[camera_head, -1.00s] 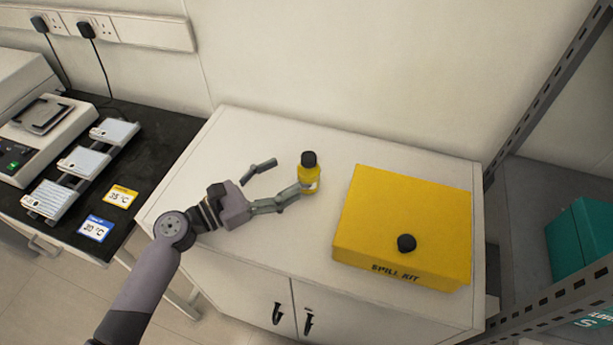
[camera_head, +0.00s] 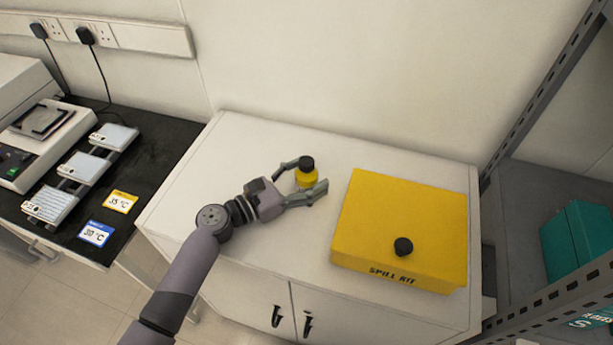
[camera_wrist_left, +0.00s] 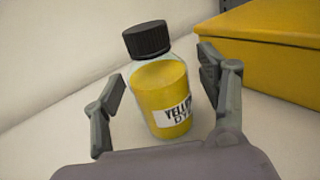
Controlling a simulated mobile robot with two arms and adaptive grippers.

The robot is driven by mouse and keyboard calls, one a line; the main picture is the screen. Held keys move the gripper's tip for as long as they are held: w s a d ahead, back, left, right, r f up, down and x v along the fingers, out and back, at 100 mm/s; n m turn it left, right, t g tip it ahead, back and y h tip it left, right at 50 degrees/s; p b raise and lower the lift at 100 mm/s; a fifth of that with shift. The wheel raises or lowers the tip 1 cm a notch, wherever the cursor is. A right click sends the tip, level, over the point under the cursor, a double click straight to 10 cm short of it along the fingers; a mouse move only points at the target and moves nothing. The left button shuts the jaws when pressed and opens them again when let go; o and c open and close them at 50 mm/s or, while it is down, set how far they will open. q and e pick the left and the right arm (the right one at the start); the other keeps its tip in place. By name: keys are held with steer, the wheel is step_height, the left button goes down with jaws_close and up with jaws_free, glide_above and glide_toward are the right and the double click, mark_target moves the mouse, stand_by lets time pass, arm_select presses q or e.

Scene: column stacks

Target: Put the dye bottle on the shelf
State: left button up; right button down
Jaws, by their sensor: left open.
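The dye bottle (camera_head: 306,178) is a small bottle of yellow dye with a black cap, upright on the white cabinet top (camera_head: 235,150). In the left wrist view the bottle (camera_wrist_left: 163,88) shows a label reading "YELLOW DYE". My left gripper (camera_head: 305,180) is open, with one finger on each side of the bottle. In the left wrist view gaps show between the bottle and the fingers (camera_wrist_left: 165,90). A grey metal shelf unit (camera_head: 540,172) stands at the right, partly cut off. My right gripper is not in view.
A teal box (camera_head: 580,240) is on the shelf unit. A black bench (camera_head: 150,175) with lab equipment stands at the left.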

arm_select(q)
steer(key=shift+c, duration=0.3)
steer(key=c, duration=1.5)
